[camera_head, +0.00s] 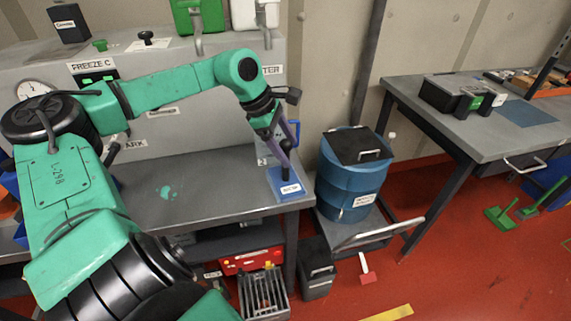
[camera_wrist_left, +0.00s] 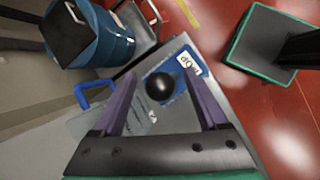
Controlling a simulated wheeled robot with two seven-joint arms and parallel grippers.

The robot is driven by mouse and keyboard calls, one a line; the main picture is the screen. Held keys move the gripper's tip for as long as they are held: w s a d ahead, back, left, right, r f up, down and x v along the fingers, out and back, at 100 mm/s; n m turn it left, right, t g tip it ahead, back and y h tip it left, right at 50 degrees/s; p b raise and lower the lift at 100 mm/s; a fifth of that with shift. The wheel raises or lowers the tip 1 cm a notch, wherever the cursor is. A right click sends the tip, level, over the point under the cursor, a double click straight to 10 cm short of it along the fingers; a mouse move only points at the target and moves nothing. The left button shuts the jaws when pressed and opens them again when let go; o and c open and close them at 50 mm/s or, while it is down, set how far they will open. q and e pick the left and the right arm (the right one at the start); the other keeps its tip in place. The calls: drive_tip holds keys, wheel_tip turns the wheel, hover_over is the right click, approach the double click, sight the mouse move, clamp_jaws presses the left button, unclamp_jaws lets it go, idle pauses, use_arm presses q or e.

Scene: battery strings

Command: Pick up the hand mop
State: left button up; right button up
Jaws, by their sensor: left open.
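The hand mop is a blue, flat pad with a white label (camera_head: 287,185) and an upright dark handle. It lies at the right end of the grey worktop. In the left wrist view the round black top of its handle (camera_wrist_left: 159,87) shows between the fingers, with the blue labelled pad under it. My left gripper (camera_head: 281,140) points down above the mop, its purple fingers (camera_wrist_left: 160,78) open on either side of the handle. I cannot tell whether they touch it. My right gripper is not in view.
A clear plate with a blue handle (camera_wrist_left: 95,92) stands close beside the mop. A blue drum (camera_head: 350,190) with a black lid is right of the worktop. Another table (camera_head: 505,135) stands at right.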

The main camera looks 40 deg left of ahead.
use_arm(q)
drive_tip(key=shift+x, duration=1.1)
drive_tip(key=shift+w+d+f, duration=0.1)
drive_tip(key=shift+w+f, duration=0.05)
drive_tip(key=shift+f, duration=0.15)
clamp_jaws()
drive_tip(key=shift+r, duration=0.1)
